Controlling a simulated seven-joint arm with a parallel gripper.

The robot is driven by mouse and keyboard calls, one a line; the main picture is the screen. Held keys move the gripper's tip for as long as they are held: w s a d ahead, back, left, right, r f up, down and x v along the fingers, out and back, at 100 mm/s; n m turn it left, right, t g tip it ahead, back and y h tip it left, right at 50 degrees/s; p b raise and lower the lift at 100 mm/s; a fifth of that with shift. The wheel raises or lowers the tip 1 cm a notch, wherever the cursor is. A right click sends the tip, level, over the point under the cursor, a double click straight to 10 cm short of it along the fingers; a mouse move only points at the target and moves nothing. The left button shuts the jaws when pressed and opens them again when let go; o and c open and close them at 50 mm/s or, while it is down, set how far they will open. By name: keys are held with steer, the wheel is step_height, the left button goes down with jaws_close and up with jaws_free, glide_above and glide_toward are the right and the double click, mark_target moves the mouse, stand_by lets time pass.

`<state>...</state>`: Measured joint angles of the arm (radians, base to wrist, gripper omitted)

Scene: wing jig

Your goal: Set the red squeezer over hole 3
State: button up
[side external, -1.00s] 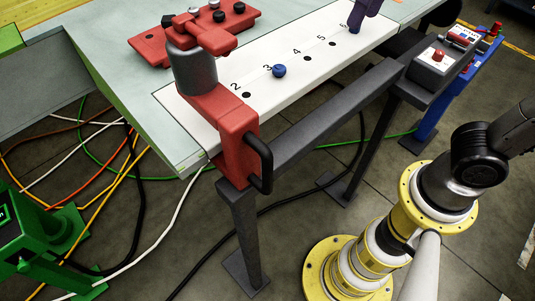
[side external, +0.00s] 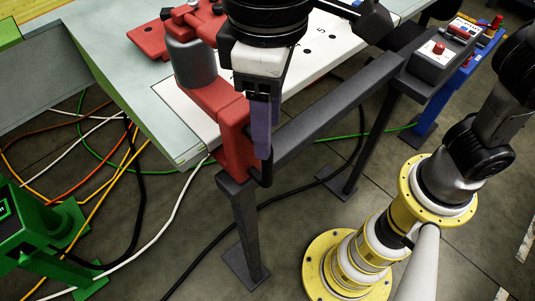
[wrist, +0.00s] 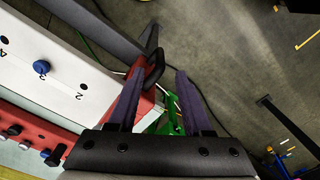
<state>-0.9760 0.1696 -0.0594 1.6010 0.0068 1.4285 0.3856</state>
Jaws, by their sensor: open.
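The red squeezer (side external: 225,108), with a grey cylinder (side external: 190,65) and a black loop handle (side external: 267,180), sits over the near end of the white strip (side external: 318,55), beside hole 2. My gripper (side external: 264,152) is pointed down at the handle in the side view and hides part of it. In the wrist view, my gripper (wrist: 159,72) is open, and the handle (wrist: 155,68) shows between the fingertips; contact cannot be told. A blue knob (wrist: 41,67) stands at hole 3, between labels 4 and 2. My arm hides hole 3 in the side view.
A red block (wrist: 30,130) with several knobs lies along the strip's far side. A dark rail (side external: 340,105) runs along the table's near side. A grey box with a red button (side external: 438,48) is at the right. A green stand (side external: 45,240) and loose cables are on the floor.

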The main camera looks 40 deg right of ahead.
step_height(320, 180, down, 8)
steer(key=shift+r, duration=0.1)
stand_by(0.4)
jaws_close()
steer(key=shift+a+r, duration=0.1)
steer(key=shift+a, duration=0.1)
stand_by(1.0)
